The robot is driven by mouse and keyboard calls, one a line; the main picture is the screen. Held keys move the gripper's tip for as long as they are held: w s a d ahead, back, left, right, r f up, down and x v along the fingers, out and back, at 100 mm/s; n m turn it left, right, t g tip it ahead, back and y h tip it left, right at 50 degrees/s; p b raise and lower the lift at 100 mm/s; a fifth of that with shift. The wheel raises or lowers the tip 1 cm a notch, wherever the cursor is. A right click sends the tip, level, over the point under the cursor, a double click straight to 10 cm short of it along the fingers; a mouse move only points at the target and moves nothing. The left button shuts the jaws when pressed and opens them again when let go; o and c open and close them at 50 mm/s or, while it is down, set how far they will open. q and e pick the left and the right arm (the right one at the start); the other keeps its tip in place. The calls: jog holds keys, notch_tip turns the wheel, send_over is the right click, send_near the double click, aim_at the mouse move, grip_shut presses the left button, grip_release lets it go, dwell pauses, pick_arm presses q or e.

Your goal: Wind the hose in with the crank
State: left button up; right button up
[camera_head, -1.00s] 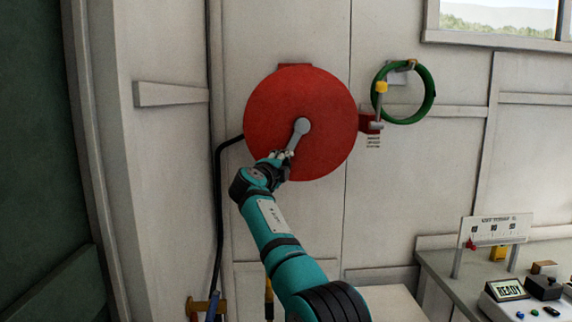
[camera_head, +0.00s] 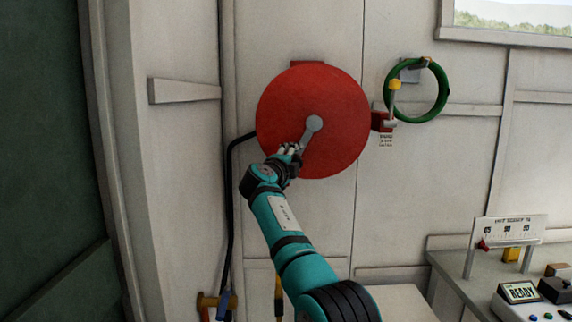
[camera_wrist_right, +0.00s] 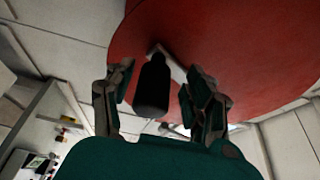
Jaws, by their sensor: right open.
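The red hose reel (camera_head: 335,95) is a large disc on the wall in the head view. Its grey crank (camera_head: 313,124) runs from the hub down and to the left. The black hose (camera_head: 230,190) leaves the reel's left side and hangs down the wall. My right gripper (camera_head: 289,153) is at the outer end of the crank. In the right wrist view the black crank handle (camera_wrist_right: 153,88) stands between the two open fingers of the right gripper (camera_wrist_right: 160,100), with a gap visible on each side. My left gripper is not in view.
A bench (camera_head: 450,262) with a READY display (camera_head: 519,292) stands at lower right. A hose end hangs at a wooden holder (camera_head: 207,302) low on the wall.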

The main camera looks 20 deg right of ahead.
jog(key=v, duration=1.2)
jog(key=shift+a, duration=0.25)
jog(key=shift+w+d+r, duration=0.1)
jog(key=shift+w, duration=0.05)
